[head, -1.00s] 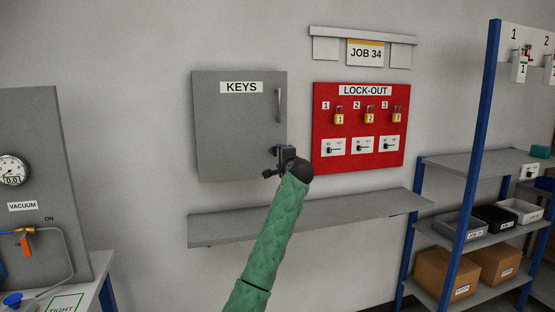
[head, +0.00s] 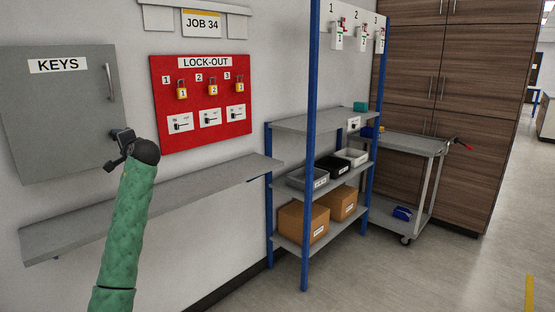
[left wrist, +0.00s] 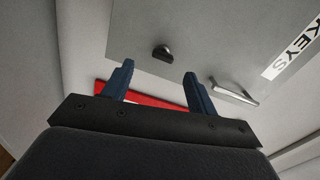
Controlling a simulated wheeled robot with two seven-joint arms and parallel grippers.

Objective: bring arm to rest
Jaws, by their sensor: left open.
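My left arm in its green sleeve reaches up from the bottom left of the head view. Its left gripper (head: 122,147) is in front of the lower right part of the grey KEYS cabinet (head: 50,115), whose door looks shut. In the left wrist view the two blue fingers of the left gripper (left wrist: 157,85) stand apart with nothing between them. The cabinet (left wrist: 190,35) and its handle (left wrist: 233,92) show beyond the fingers, upside down. My right gripper is not in view.
A grey wall shelf (head: 160,205) runs below the cabinet and the red LOCK-OUT board (head: 200,135). A blue-post rack (head: 310,170) holds trays and cardboard boxes. A grey cart (head: 405,145) stands by wooden cupboards (head: 460,110). The floor at right is clear.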

